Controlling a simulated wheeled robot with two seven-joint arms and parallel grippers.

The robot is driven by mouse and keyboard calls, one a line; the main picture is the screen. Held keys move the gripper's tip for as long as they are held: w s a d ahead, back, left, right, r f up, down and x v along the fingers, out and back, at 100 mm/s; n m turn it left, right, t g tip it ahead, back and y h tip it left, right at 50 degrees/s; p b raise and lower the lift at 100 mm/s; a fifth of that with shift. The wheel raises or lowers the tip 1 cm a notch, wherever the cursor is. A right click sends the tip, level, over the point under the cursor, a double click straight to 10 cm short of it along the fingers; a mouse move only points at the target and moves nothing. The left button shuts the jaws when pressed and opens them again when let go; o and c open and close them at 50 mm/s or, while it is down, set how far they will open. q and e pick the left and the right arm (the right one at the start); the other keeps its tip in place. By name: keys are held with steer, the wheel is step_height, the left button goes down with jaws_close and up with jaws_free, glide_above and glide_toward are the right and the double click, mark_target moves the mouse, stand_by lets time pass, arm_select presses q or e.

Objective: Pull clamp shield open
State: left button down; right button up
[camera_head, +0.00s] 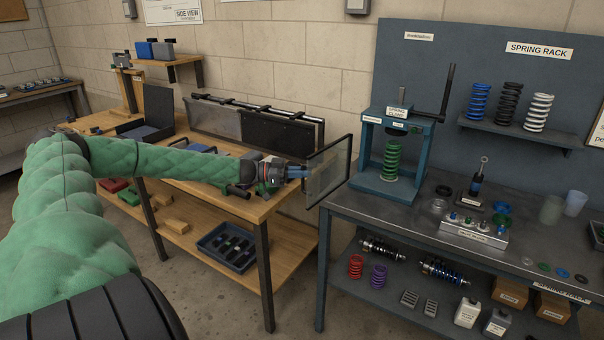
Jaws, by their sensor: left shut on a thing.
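The clamp shield (328,174) is a clear panel in a thin black frame. It stands upright at the left side of the blue spring clamp (425,150), jutting out past the left end of the grey bench. The front of the clamp is uncovered, and a green spring (392,161) stands inside it. My left gripper (301,173) reaches in from the left and is shut at the shield's left edge. The exact grip point is small and partly hidden by the gripper. My right gripper is not in view.
The grey bench (350,206) carries small parts and a silver block (473,233) right of the clamp. A wooden bench (185,187) with black-framed panels (270,146) lies under and behind my left arm. A gap separates the benches. A black lever (447,92) rises beside the clamp.

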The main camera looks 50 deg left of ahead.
arm_select(q)
steer(key=shift+f, duration=0.2)
steer(key=c, duration=1.8)
jaws_free()
steer(key=o, duration=0.3)
steer(key=shift+w+f, duration=0.15)
steer(key=shift+w, duration=0.1)
steer(key=shift+s+r, duration=0.15)
steer(key=shift+r, duration=0.05)
steer(key=shift+p+v, duration=0.35)
steer(key=shift+v, duration=3.5)
